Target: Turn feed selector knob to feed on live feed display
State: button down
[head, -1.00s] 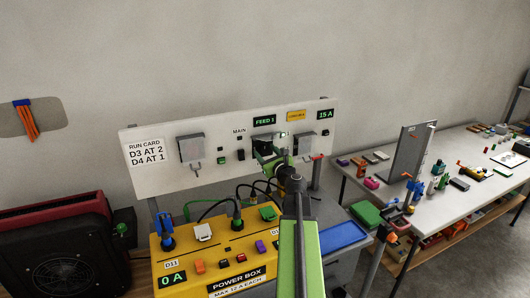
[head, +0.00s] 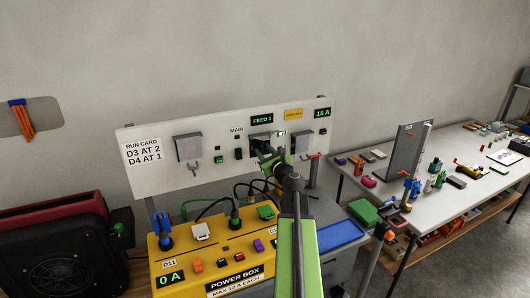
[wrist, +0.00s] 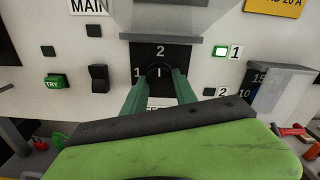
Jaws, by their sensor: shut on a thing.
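The black feed selector knob (wrist: 160,72) sits on a dark plate on the white panel, with a "1" at its left and a "2" above it. A short pale line shows on the knob; I cannot tell which end is its pointer. My gripper (wrist: 161,80) is shut on the knob, one green finger on each side. In the head view my gripper (head: 265,153) covers the knob. The live feed display (head: 262,120) reads "FEED 1". The lamp beside "1" (wrist: 221,52) is lit green, and the lamp beside "2" (wrist: 209,91) is dark.
A black rocker switch (wrist: 99,78) and a green TRY button (wrist: 54,81) are left of the knob. The yellow power box (head: 200,250) with plugs and cables stands below the panel.

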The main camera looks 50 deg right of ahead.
jog(key=n, duration=0.4)
jog(key=shift+s+n, duration=0.1)
jog(key=shift+n, duration=0.3)
jog(key=n, duration=0.9)
jog(key=shift+r, duration=0.1)
jog(key=shift+n, duration=1.8)
jog(key=shift+r, duration=0.1)
jog(key=c, duration=1)
grip_release()
jog(key=shift+d, duration=0.1)
